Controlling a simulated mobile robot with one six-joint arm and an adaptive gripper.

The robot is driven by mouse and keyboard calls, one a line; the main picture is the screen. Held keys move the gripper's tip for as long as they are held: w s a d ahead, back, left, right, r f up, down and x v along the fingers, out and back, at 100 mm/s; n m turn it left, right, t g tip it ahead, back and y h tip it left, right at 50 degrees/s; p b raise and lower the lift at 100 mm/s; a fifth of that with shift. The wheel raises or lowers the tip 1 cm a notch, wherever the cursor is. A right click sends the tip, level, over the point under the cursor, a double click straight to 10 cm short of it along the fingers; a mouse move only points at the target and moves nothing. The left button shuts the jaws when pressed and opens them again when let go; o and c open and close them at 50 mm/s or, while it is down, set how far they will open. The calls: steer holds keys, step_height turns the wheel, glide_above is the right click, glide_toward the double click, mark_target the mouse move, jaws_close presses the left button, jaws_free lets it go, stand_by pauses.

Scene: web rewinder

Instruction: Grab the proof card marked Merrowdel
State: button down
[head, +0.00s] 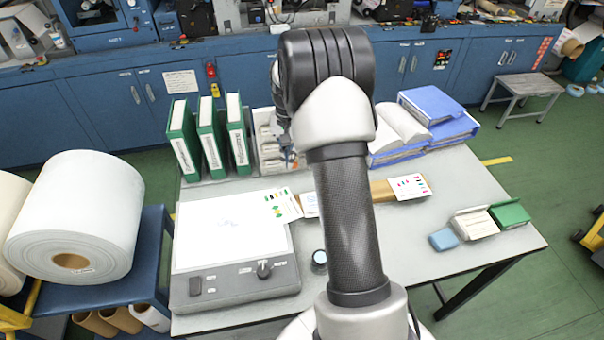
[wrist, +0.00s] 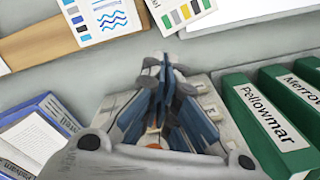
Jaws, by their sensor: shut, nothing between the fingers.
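Several printed cards lie on and beside a brown strip on the table. In the head view, a card with coloured marks (head: 409,187) lies at the strip's right end, a card with green and yellow marks (head: 283,205) overlaps the light panel, and another card (head: 310,204) is partly hidden by my arm. The wrist view shows a blue-wave card (wrist: 108,17) and a colour-swatch card (wrist: 184,11), both cut by the top edge. I can read no name on any card. My gripper (wrist: 166,62) is shut and empty, pointing toward the cards.
Green binders stand at the back left; one reads "Pellowmar" (wrist: 270,120), its neighbour begins "Merrov" (wrist: 305,92). A compartment tray (head: 270,150) stands beside them. Blue binders (head: 430,108) are at back right. The light panel (head: 235,285) fills front left.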

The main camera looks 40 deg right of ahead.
steer(key=shift+m, duration=0.6)
steer(key=f+b, duration=0.1)
steer(key=f, duration=0.5)
steer(key=f+b, duration=0.1)
steer(key=f, duration=0.3)
steer(key=shift+d+b, duration=0.35)
